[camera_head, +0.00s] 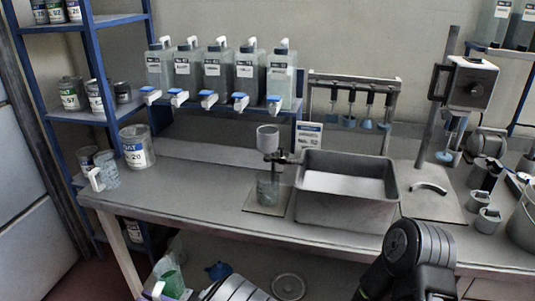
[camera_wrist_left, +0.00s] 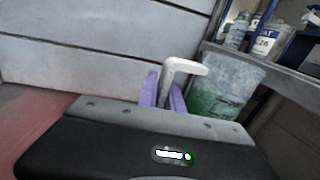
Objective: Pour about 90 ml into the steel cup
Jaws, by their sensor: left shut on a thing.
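My left gripper (camera_wrist_left: 165,92) is shut on the white handle (camera_wrist_left: 184,66) of a translucent jug (camera_wrist_left: 225,82) with green liquid low inside it. In the head view the jug (camera_head: 171,275) is at the bottom left, below and in front of the bench edge, partly cut off. Small grey metal cups (camera_head: 478,201) (camera_head: 488,222) stand at the right of the bench; I cannot tell which is the steel cup. A pale cup (camera_head: 267,138) sits on a stand above a clear beaker (camera_head: 268,188). My right gripper is out of view.
A grey open basin (camera_head: 345,215) stands mid-bench (camera_head: 185,195). Another clear jug (camera_head: 108,170) and a labelled tub (camera_head: 137,148) stand at the left end. Several tapped bottles (camera_head: 213,70) line the back. A mixer (camera_head: 470,83) stands at right. The left front bench is clear.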

